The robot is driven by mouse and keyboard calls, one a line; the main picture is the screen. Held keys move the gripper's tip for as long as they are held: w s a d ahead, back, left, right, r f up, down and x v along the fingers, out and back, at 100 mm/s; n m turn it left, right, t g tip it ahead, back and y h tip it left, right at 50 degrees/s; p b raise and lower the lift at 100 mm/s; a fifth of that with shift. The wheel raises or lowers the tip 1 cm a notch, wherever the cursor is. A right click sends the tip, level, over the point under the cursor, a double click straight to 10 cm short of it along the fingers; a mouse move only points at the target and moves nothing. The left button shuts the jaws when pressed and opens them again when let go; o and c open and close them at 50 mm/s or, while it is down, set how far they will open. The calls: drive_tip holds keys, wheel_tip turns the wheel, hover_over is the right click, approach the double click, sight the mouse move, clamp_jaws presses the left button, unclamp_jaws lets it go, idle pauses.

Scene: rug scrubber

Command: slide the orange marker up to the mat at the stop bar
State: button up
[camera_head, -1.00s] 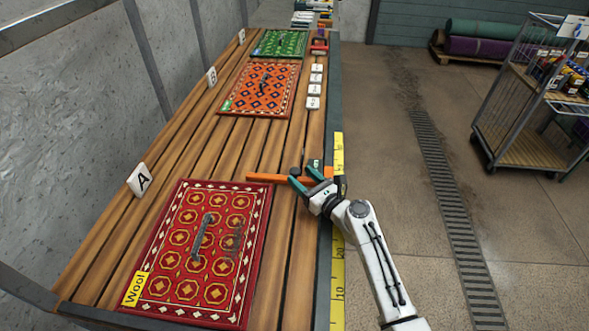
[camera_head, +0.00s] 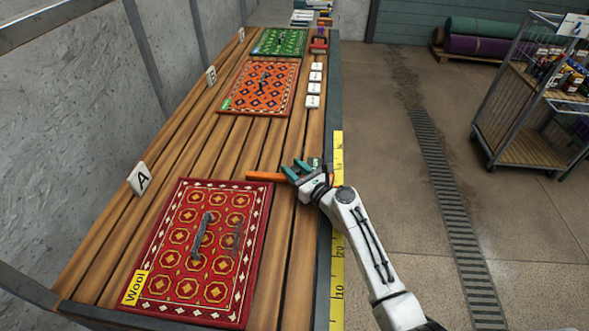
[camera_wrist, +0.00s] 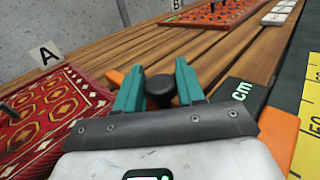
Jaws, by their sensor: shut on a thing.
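The orange marker (camera_head: 264,176) is a flat bar lying across the table's right side, just beyond the far right corner of the red mat (camera_head: 262,200). I cannot tell whether they touch. In the wrist view, the orange marker (camera_wrist: 279,137) carries a black knob (camera_wrist: 160,90) and a dark "cm" plate (camera_wrist: 240,94). My gripper (camera_head: 294,168) is shut on that knob, with one teal finger on each side; it also shows in the wrist view (camera_wrist: 158,68). I cannot make out a stop bar.
A yellow ruler (camera_head: 338,240) runs along the table's right edge. An orange mat (camera_head: 241,101) and a green mat (camera_head: 270,50) lie farther up the slatted table (camera_head: 195,145). White tiles (camera_head: 313,101) stand beside the orange mat. Bare slats lie between the red and orange mats.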

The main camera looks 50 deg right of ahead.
drive_tip(key=shift+c, duration=0.7)
drive_tip(key=shift+s+a+p, duration=0.3)
drive_tip(key=shift+s+a, duration=0.1)
drive_tip(key=shift+a, duration=0.1)
drive_tip(key=o, duration=0.7)
drive_tip(key=shift+o, duration=0.2)
drive_tip(key=shift+s, duration=0.1)
drive_tip(key=s, duration=0.7)
drive_tip(key=s+a+b, duration=0.1)
drive_tip(key=s, duration=0.2)
drive_tip(key=shift+s+a, duration=0.1)
drive_tip(key=shift+s, duration=0.15)
